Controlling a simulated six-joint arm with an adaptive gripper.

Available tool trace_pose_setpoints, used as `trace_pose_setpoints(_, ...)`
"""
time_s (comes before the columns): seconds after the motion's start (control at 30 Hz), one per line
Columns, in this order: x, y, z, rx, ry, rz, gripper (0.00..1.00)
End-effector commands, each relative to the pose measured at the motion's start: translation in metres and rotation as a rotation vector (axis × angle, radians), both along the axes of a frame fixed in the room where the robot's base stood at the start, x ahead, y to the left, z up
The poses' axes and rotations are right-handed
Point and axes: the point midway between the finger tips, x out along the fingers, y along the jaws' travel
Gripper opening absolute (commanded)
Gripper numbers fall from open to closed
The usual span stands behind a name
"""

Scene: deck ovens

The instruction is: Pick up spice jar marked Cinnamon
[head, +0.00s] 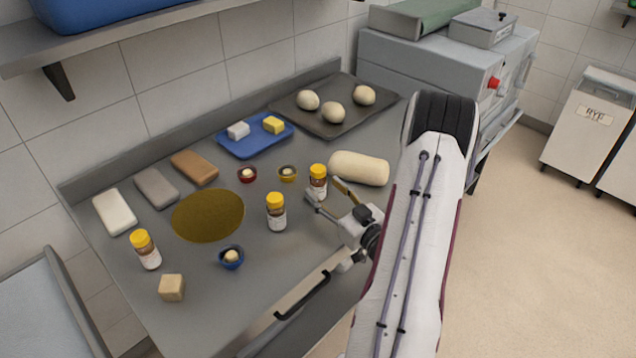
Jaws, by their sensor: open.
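Three brown spice jars with yellow lids and white labels stand upright on the steel worktop in the head view. One jar (318,181) is at the right, one jar (277,212) is in the middle and one jar (147,250) is at the left front. The label print is too small to read, so I cannot tell which is Cinnamon. My gripper (324,190) is open and empty, low over the worktop. Its fingertips are at the right jar, one on either side of it in the picture. I cannot tell whether they touch it.
A dough roll (358,168) lies just behind my gripper. Small bowls in red (247,180), yellow (288,179) and blue (231,264) stand around the jars. A round golden mat (208,215) lies at left. A dark tray (345,122) holds dough balls. The front right worktop is clear.

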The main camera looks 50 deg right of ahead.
Motion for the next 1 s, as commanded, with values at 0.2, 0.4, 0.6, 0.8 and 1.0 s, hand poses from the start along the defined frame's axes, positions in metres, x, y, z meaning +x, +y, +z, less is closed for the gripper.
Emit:
trace_pose_setpoints(0.2,0.0119,-0.0022,0.0001,0.001,-0.001,0.000,0.49)
trace_pose_setpoints(0.4,0.0123,-0.0026,0.0000,0.002,-0.001,-0.001,0.49)
trace_pose_setpoints(0.6,0.0122,-0.0026,0.0000,0.002,0.000,-0.001,0.49)
trace_pose_setpoints(0.8,0.0121,-0.0025,0.0000,0.002,0.000,-0.001,0.28)
trace_pose_setpoints(1.0,0.0122,-0.0026,0.0003,0.001,-0.001,-0.001,0.01)
